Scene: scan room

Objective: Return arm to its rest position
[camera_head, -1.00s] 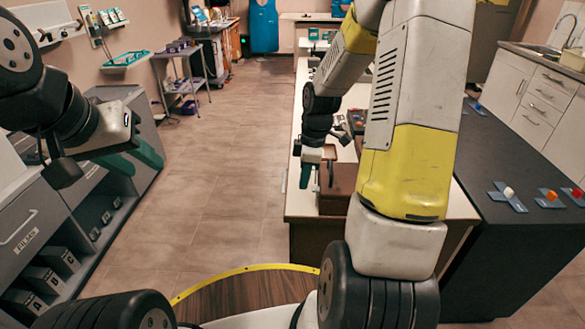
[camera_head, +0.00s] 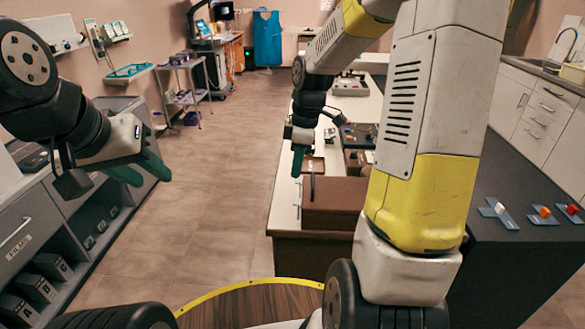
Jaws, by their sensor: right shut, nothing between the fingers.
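My right arm comes down from the top, white and yellow, in front of the long table. Its gripper (camera_head: 297,160), with green fingers, is shut and empty, pointing down near the table's left edge, left of and above a brown box (camera_head: 334,203). My left gripper (camera_head: 141,172) hangs at the left over the floor, beside the grey cabinet. Its green fingers stand apart and nothing shows between them. The rest position itself is not marked in view.
The long table (camera_head: 285,205) holds the box and small devices. A dark counter (camera_head: 510,255) on the right carries several small coloured pieces. A grey film cabinet (camera_head: 50,215) stands at the left and a trolley (camera_head: 188,98) behind. The floor (camera_head: 215,195) between is clear.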

